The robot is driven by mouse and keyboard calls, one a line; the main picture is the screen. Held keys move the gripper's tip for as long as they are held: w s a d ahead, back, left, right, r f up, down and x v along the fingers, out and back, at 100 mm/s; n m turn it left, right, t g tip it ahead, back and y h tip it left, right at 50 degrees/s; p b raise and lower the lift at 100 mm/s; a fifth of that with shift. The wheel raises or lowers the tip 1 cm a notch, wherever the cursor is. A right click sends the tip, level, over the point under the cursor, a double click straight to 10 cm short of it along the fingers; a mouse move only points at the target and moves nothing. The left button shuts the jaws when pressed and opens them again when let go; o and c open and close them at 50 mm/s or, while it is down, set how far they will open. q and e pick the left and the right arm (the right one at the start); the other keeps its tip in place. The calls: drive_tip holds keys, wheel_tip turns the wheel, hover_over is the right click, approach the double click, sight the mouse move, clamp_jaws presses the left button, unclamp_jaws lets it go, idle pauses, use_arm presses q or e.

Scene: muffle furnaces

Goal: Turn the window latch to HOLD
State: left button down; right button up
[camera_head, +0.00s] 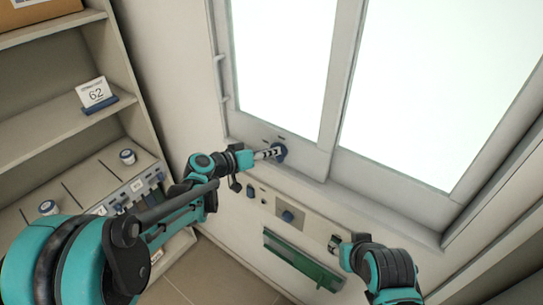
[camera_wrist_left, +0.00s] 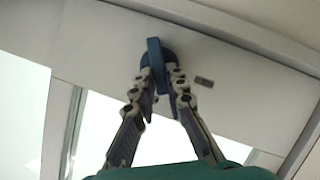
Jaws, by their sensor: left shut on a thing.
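The window latch (camera_head: 279,152) is a blue round knob with a raised bar on the light frame below the bright window pane. It also shows in the left wrist view (camera_wrist_left: 154,52), with its bar between my fingertips. My left gripper (camera_head: 272,153) reaches it from the left and is shut on the latch. In the left wrist view the left gripper (camera_wrist_left: 160,85) has one finger on each side of the bar. A small dark label (camera_wrist_left: 204,81) sits beside the latch, too blurred to read. My right gripper (camera_head: 337,243) is low, away from the latch; its fingers are unclear.
Shelves at left hold a "62" card (camera_head: 96,93) and blue-white knobs (camera_head: 127,156). A vertical rail (camera_head: 221,80) runs left of the window.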

use_arm(q)
drive_tip(key=n+h+b, duration=0.1)
drive_tip(key=n+b, duration=0.1)
drive_tip(key=n, duration=0.1)
drive_tip(key=f+n+h+b, duration=0.1)
drive_tip(key=n+h+b, duration=0.1)
drive_tip(key=n+b, duration=0.1)
drive_tip(key=n+h+b, duration=0.1)
drive_tip(key=n+b, duration=0.1)
drive_tip(key=n, duration=0.1)
drive_tip(key=shift+w+a+f+h+b, duration=0.3)
drive_tip(key=shift+a+f+b, duration=0.1)
idle(0.5)
drive_tip(key=c, duration=1.5)
unclamp_jaws()
drive_tip(key=shift+c, duration=0.2)
drive_tip(key=v, duration=1.2)
